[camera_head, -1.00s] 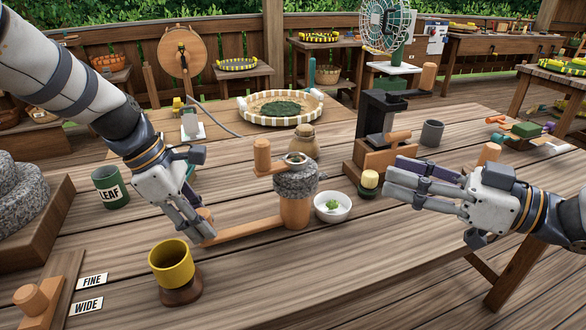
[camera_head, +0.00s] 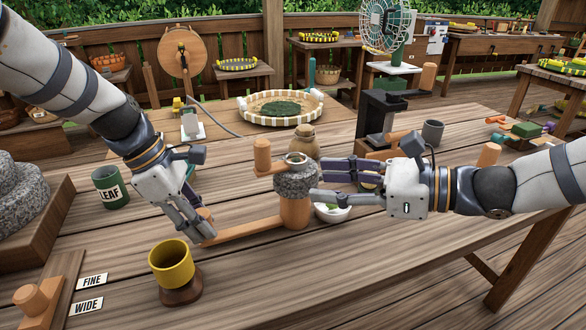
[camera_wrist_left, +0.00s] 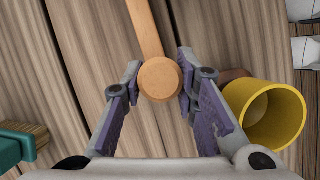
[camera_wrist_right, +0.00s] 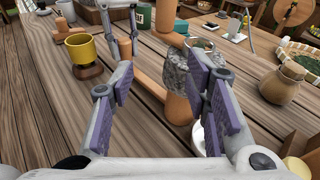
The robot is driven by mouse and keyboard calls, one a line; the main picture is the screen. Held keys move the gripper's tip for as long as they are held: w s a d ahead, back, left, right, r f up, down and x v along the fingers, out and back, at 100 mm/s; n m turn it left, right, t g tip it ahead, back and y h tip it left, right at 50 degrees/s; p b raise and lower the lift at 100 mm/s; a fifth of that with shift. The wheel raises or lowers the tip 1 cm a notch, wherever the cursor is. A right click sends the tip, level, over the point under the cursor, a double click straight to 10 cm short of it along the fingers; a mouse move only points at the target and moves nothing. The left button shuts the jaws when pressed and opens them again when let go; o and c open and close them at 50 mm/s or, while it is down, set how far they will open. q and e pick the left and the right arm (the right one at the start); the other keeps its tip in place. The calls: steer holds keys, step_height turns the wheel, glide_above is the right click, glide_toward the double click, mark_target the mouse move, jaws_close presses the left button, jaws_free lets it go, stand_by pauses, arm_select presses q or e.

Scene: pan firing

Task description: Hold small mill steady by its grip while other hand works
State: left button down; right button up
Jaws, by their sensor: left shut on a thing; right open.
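The small mill (camera_head: 293,195) stands on the table, with a grey stone body on an orange wooden base and an upright orange handle knob (camera_head: 262,155) at its top left. A long wooden grip (camera_head: 245,230) runs from its base to the left. My left gripper (camera_head: 208,236) is shut on the round end of this grip, which shows between the fingers in the left wrist view (camera_wrist_left: 159,78). My right gripper (camera_head: 318,180) is open beside the mill's right side, and the mill lies ahead of its fingers in the right wrist view (camera_wrist_right: 185,85).
A white bowl with green bits (camera_head: 333,212) stands under my right fingers, partly hidden. A yellow cup (camera_head: 171,265) stands near my left gripper. A LEAF tin (camera_head: 110,187), a corked jar (camera_head: 304,141) and a black press (camera_head: 375,115) stand around.

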mark_target(269, 145)
steer(key=w+a+r, duration=0.1)
steer(key=a, duration=0.2)
steer(key=w+a+r+m+t+y, duration=0.1)
steer(key=w+a, duration=0.1)
steer(key=a, duration=0.2)
steer(key=w+a+r+y, duration=0.1)
steer(key=a+r, duration=0.1)
steer(key=a, duration=0.2)
steer(key=shift+w+a+r, duration=0.1)
steer(key=shift+w+a, duration=0.15)
steer(key=shift+w, duration=0.15)
jaws_close()
